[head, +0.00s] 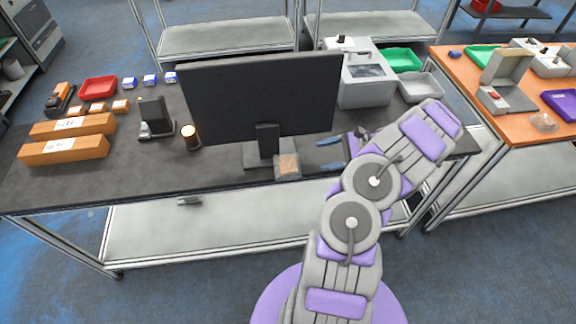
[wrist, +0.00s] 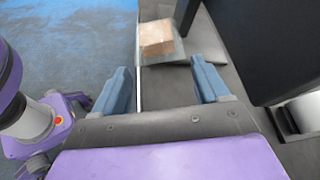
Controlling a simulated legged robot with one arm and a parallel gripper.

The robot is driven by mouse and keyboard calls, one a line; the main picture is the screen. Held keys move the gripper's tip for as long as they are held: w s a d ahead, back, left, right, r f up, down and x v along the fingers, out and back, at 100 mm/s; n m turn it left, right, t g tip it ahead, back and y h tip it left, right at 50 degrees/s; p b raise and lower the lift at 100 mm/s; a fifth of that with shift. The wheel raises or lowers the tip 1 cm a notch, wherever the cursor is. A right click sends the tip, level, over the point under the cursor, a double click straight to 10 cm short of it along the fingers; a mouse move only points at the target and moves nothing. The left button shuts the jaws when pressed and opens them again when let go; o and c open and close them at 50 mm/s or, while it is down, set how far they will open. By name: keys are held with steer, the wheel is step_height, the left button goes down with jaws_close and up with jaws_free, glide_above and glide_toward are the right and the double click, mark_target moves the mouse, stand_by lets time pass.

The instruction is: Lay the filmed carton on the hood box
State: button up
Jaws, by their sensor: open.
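The filmed carton (head: 288,166) is a small brown box in clear film. It lies near the front edge of the dark table, by the monitor's foot. In the wrist view the carton (wrist: 157,37) lies beyond my fingertips, roughly between their lines, with film spreading around it. My gripper (head: 331,154) is open and empty, just right of the carton; its two blue fingers also show in the wrist view (wrist: 160,76). A grey machine with an upright hood (head: 505,75) stands on the orange table. A grey box with a dark window (head: 365,78) stands behind the monitor's right side. I cannot tell which is the hood box.
A large black monitor (head: 262,95) stands right behind the carton. A scanner stand (head: 155,118) and a dark cup (head: 191,137) are to its left. Long orange boxes (head: 65,148) lie far left. Green (head: 402,59) and grey (head: 420,88) trays sit at right.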

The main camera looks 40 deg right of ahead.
mark_target(293, 163)
steer(key=x, duration=0.2)
steer(key=a+b+x, duration=0.1)
steer(key=x, duration=0.2)
steer(key=r+x, duration=0.1)
steer(key=x, duration=0.2)
steer(key=shift+s+a, duration=0.25)
steer(key=shift+s, duration=0.1)
steer(key=shift+w+f+b, duration=0.3)
steer(key=shift+b, duration=0.1)
steer(key=shift+w+a+f+b, duration=0.3)
steer(key=shift+w+f, duration=0.1)
steer(key=shift+w, duration=0.1)
steer(key=shift+w+a+f+b, duration=0.3)
steer(key=shift+w+f, duration=0.1)
steer(key=shift+w, duration=0.1)
steer(key=shift+w+a+r, duration=0.1)
steer(key=shift+w+a, duration=0.1)
steer(key=shift+a, duration=0.9)
steer(key=shift+c, duration=1.4)
steer(key=shift+d, duration=0.6)
steer(key=c, duration=0.6)
steer(key=shift+a, duration=0.1)
